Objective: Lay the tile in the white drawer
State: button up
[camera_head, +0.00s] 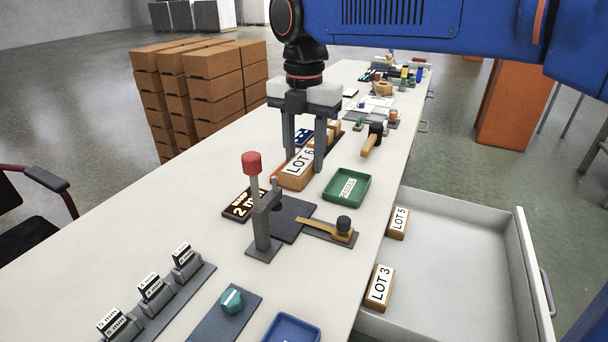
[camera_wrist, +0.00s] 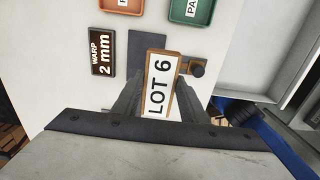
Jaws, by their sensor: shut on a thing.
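My gripper (camera_head: 304,162) is shut on the LOT 6 tile (camera_head: 298,163), a tan block with a white labelled face. The tile also shows between the fingers in the wrist view (camera_wrist: 161,84), its label facing the camera. It is over the bench, left of the green tray; its exact height is hard to tell. The white drawer (camera_head: 460,275) stands open at the right of the bench. The LOT 5 tile (camera_head: 398,222) and LOT 3 tile (camera_head: 380,287) lie along its left side; the rest of its visible floor is bare.
Between gripper and drawer are the green tray (camera_head: 332,193) and a clamp with an ochre lever (camera_head: 322,230). A red-knobbed upright post (camera_head: 262,225) and a WARP 2 mm plate (camera_head: 243,204) stand nearby. A wooden-handled tool (camera_head: 371,146) lies beyond.

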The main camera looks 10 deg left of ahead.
aim_at(458, 276)
jog(key=l, duration=0.55)
jog(key=k+l, duration=0.15)
jog(key=l, duration=0.95)
